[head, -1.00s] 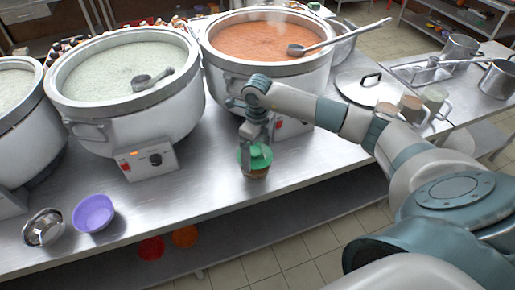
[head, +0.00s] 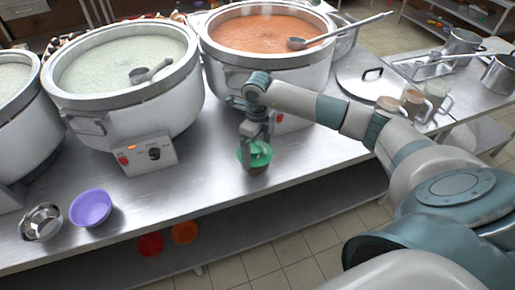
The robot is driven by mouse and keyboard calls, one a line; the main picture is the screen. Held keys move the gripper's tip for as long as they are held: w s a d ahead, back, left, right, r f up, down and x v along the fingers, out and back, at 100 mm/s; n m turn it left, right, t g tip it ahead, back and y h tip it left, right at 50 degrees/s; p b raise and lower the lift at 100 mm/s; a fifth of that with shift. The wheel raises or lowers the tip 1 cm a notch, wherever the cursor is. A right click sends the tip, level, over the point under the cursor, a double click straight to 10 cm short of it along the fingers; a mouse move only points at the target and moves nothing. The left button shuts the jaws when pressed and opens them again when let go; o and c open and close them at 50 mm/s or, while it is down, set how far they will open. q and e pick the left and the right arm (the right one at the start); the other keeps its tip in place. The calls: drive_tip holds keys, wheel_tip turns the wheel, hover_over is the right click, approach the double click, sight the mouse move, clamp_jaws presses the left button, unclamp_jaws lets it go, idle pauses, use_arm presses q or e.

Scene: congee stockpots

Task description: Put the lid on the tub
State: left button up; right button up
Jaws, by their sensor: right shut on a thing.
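My left gripper is not in view.
A stockpot of orange congee (head: 270,70) stands behind the gripper, and a pot of pale congee (head: 125,85) to its left. A purple bowl (head: 91,208) and a metal bowl (head: 41,222) are at the front left. The counter between bowls and tub is clear.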

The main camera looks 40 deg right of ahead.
drive_tip(key=shift+f, duration=0.1)
idle(0.5)
drive_tip(key=o, duration=0.7)
drive_tip(key=shift+r+p, duration=1.5)
drive_tip(key=shift+r, duration=2.05)
